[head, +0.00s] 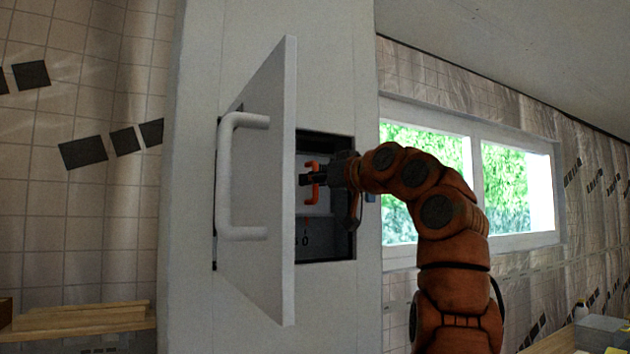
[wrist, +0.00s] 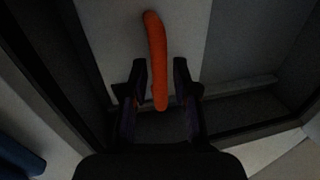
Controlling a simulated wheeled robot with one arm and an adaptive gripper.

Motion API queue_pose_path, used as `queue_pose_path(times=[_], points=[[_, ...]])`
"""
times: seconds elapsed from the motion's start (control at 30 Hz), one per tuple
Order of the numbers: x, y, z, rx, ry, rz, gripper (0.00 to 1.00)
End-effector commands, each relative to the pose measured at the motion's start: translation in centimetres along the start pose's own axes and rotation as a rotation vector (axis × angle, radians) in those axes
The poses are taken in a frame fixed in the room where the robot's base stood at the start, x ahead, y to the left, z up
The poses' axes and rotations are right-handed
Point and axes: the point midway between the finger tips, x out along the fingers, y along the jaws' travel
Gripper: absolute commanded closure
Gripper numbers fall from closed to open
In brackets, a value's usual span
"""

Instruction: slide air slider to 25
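An orange handle (head: 312,183) stands upright inside the open cabinet, on a grey inner panel (head: 316,225). It also shows in the wrist view (wrist: 156,50). My gripper (head: 308,178) reaches into the cabinet at this handle. In the wrist view my gripper (wrist: 160,82) is open, its two fingers on either side of the handle's lower end, with narrow gaps seen beside it. I cannot make out the air slider or its scale. Some small dark marks show low on the inner panel, too small to read with certainty.
The white cabinet door (head: 262,190) with its large white handle (head: 228,178) stands swung open to the left of my gripper. The cabinet's dark frame (head: 327,146) surrounds the opening closely. A window (head: 515,187) is on the wall to the right.

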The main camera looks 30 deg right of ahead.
Motion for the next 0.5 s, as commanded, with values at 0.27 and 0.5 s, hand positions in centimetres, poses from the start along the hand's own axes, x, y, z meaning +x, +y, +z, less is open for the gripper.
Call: queue_pose_path(times=[0.27, 0.5], points=[[0.00, 0.01, 0.01, 0.000, 0.000, 0.000, 1.00], [0.01, 0.01, 0.01, 0.000, 0.000, 0.000, 1.00]])
